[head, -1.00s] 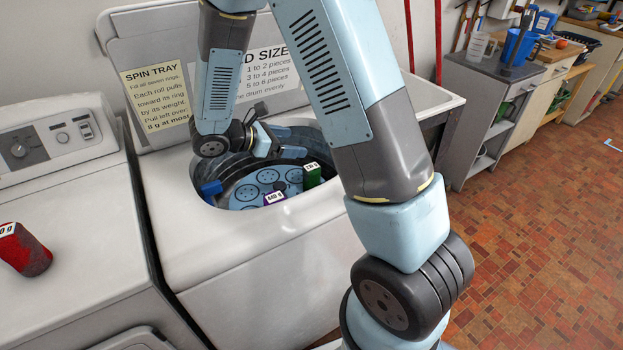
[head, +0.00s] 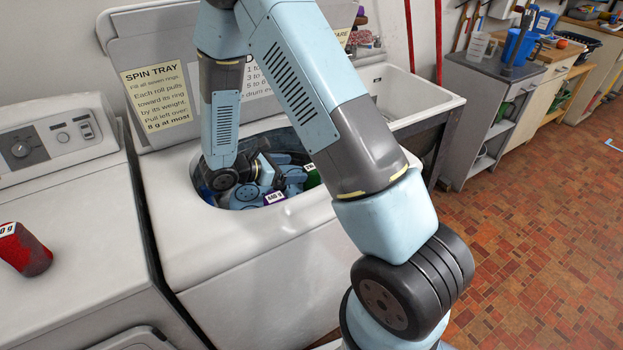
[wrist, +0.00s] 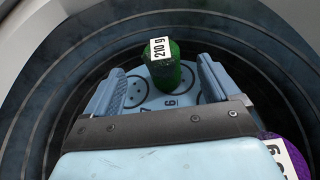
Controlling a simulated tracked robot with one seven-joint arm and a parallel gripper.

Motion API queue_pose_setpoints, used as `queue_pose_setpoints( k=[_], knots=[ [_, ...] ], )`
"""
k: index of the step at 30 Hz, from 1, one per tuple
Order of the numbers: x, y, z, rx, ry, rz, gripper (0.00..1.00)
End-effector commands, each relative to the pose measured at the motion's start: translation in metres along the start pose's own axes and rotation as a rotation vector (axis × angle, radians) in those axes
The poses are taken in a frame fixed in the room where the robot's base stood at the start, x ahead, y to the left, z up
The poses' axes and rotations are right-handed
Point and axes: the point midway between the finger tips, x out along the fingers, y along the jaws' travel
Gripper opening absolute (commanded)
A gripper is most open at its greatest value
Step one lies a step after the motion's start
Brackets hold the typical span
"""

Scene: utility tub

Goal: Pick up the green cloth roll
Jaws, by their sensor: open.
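The green cloth roll (wrist: 162,73) stands on the light blue tray in the wrist view, with a white label reading 210 g on top. In the head view the roll (head: 312,176) shows only partly, at the right of the tub opening, behind my arm. My gripper (wrist: 163,84) is open inside the tub. Its two fingers reach toward the roll, one to its left and one to its right, with gaps on both sides in the picture. I cannot tell how far the fingertips are from it in depth.
A purple roll (head: 274,198) stands near the tub's front and shows at the lower right of the wrist view (wrist: 286,152). The tray (wrist: 188,98) has ringed places. The dark drum wall (wrist: 60,115) curves close around my gripper.

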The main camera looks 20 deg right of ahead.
Motion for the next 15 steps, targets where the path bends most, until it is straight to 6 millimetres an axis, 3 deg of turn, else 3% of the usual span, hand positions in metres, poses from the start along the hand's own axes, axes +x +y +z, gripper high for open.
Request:
queue_pose_setpoints(
  k=[5, 15],
  knots=[
    [0.011, -0.001, 0.000, 0.000, 0.001, -0.002, 0.89],
    [0.057, -0.001, 0.000, 0.001, 0.001, -0.002, 0.89]
  ],
)
